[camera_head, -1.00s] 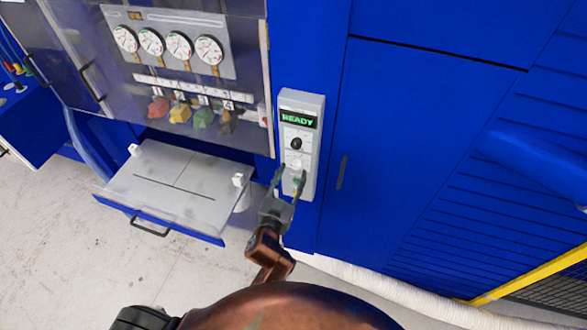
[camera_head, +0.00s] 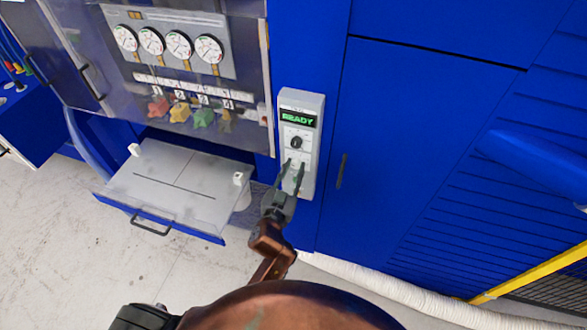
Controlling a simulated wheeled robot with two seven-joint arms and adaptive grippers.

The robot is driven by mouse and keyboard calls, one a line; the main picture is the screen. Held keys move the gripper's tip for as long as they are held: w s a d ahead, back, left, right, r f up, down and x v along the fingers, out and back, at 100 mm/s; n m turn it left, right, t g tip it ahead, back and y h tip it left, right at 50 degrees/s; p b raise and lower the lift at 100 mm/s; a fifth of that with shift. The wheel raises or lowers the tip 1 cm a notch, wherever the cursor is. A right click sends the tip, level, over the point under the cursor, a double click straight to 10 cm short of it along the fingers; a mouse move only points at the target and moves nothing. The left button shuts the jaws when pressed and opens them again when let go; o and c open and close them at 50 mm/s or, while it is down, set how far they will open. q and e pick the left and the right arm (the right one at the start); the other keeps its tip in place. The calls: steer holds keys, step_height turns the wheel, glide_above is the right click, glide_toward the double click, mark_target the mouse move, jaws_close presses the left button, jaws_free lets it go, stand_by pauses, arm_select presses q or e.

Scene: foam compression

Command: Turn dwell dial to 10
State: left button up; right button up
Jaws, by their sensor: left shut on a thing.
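The grey control panel (camera_head: 313,107) is upright on the blue machine front, with a green READY display (camera_head: 298,118). A black knob (camera_head: 296,143) sits below the display, on a white plate. My left gripper (camera_head: 296,164) reaches up to the panel below this knob. Its two dark fingers are shut on a small pale dial there, which the fingers mostly hide. The dial's label, marks and setting are too small to read, so I cannot tell if it is the dwell dial.
Left of the panel, a clear cover (camera_head: 235,130) fronts several round gauges (camera_head: 179,45) and coloured knobs (camera_head: 203,118). Below it, a pale tray (camera_head: 170,200) juts out at lower left. A blue cabinet door (camera_head: 420,140) with a dark handle (camera_head: 342,171) is to the right.

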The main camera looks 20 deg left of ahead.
arm_select(q)
jaws_close()
